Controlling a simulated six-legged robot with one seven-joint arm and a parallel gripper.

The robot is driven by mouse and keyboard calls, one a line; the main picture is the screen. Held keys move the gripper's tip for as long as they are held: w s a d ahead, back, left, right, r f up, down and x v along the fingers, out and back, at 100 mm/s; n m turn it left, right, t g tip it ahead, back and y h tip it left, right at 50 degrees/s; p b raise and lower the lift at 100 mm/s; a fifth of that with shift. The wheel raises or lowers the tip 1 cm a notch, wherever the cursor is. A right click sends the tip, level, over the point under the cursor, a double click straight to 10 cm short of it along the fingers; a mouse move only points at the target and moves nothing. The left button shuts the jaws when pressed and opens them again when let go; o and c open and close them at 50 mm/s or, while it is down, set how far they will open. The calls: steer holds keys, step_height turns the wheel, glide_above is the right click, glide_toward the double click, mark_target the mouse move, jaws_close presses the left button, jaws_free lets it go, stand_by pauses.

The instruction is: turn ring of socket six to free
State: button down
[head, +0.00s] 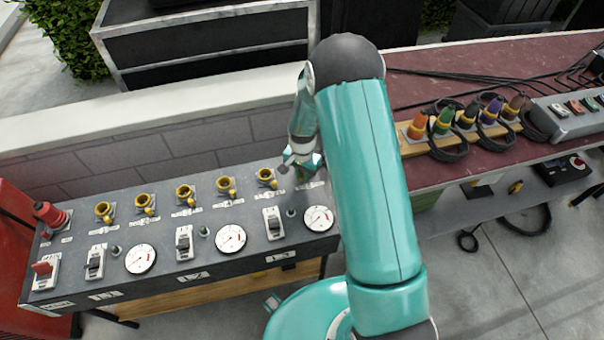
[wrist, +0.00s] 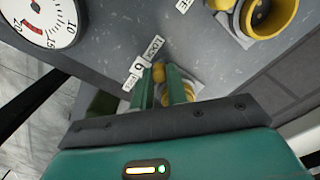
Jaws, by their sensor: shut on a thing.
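Socket six's yellow ring (wrist: 187,90) sits on the grey panel, partly hidden behind my gripper in the wrist view. Beside it is a white label marked 6 (wrist: 138,68), with small words at both ends that I cannot read surely. My gripper (wrist: 160,76) is down at this socket, its two green fingers shut on the ring's yellow lug (wrist: 158,72). In the head view my gripper (head: 302,166) is at the right end of the socket row and mostly covers socket six.
Several yellow sockets (head: 185,194) run left along the panel; the neighbouring socket (wrist: 272,14) is close by. Dials (head: 231,239) and switches (head: 184,242) line the front. Coloured plugs with coiled black cables (head: 464,118) stand on the right-hand table.

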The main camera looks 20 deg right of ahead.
steer(key=d+n, duration=0.1)
steer(key=n, duration=0.1)
steer(key=d+n, duration=0.1)
steer(key=n, duration=0.2)
steer(key=shift+s+d, duration=0.2)
steer(key=shift+w+d+n, duration=0.15)
steer(key=shift+d+n, duration=0.3)
steer(key=shift+n, duration=0.75)
steer(key=shift+w+d+n, duration=0.15)
steer(key=shift+d+n, duration=0.25)
steer(key=shift+n, duration=0.8)
steer(key=c, duration=1.4)
jaws_free()
steer(key=shift+r, duration=0.15)
step_height(320, 180, up, 14)
steer(key=shift+f, duration=0.2)
steer(key=shift+r, duration=0.1)
